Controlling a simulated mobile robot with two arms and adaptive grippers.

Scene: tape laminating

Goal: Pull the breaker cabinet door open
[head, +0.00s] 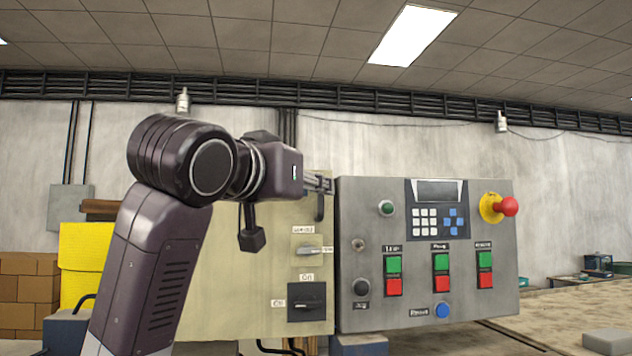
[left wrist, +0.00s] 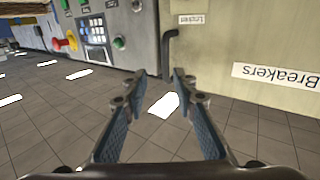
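The beige breaker cabinet (head: 225,285) stands behind my left arm, which hides part of its front. Its door looks closed. A dark upright handle (head: 319,207) sits at the door's right edge. My left gripper (head: 321,183) is at the height of the handle's upper part. In the left wrist view, which looks upside down, the left gripper (left wrist: 152,84) is open and empty. The dark hooked handle (left wrist: 168,52) shows just beyond the fingertips, in line with the gap. I cannot tell whether they touch. A "Breakers" label (left wrist: 276,75) is on the door. My right gripper is out of view.
A grey control panel (head: 405,265) with buttons and a red knob (head: 509,206) stands directly right of the cabinet. A rotary switch (head: 308,250) and a black switch (head: 306,302) are on the cabinet front. Yellow (head: 86,262) and brown boxes (head: 28,292) stand at left.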

